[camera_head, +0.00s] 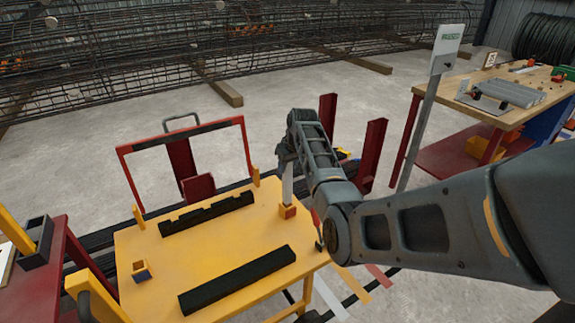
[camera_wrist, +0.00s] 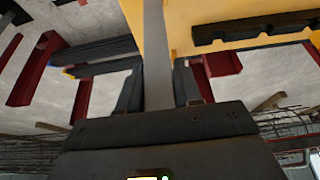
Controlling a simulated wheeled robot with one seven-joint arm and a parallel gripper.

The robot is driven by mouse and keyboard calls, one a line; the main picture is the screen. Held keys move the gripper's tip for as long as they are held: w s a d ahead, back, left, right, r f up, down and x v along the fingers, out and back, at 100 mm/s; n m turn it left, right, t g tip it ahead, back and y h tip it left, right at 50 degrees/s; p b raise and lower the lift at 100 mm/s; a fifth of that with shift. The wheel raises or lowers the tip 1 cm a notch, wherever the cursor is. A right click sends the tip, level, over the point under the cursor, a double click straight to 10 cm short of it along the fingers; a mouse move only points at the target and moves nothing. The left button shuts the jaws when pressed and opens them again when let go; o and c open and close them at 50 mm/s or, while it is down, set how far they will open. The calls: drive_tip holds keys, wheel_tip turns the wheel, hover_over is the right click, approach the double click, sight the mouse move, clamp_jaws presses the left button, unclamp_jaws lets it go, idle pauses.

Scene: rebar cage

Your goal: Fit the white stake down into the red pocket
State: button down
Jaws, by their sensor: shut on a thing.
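The white stake (camera_head: 288,186) stands upright near the far right part of the yellow table (camera_head: 225,250) in the head view. My gripper (camera_head: 287,160) is shut on its upper part. The stake's lower end meets the small red pocket (camera_head: 288,211) in the picture; I cannot tell whether it is inside the pocket or just above or behind it. In the wrist view the pale stake (camera_wrist: 157,55) runs between the dark fingers of my gripper (camera_wrist: 158,95) toward the top edge. Its far end and the pocket are not visible there.
A notched black bar (camera_head: 207,213) and a plain black bar (camera_head: 237,281) lie on the table. A red frame (camera_head: 119,165) rises behind it. Red posts (camera_head: 374,150) stand beyond my arm.

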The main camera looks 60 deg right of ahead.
sight(288, 181)
drive_tip(key=shift+f+b, duration=2.25)
drive_tip(key=shift+f, duration=1.05)
drive_tip(key=c, duration=0.7)
unclamp_jaws()
drive_tip(key=shift+v, duration=3.9)
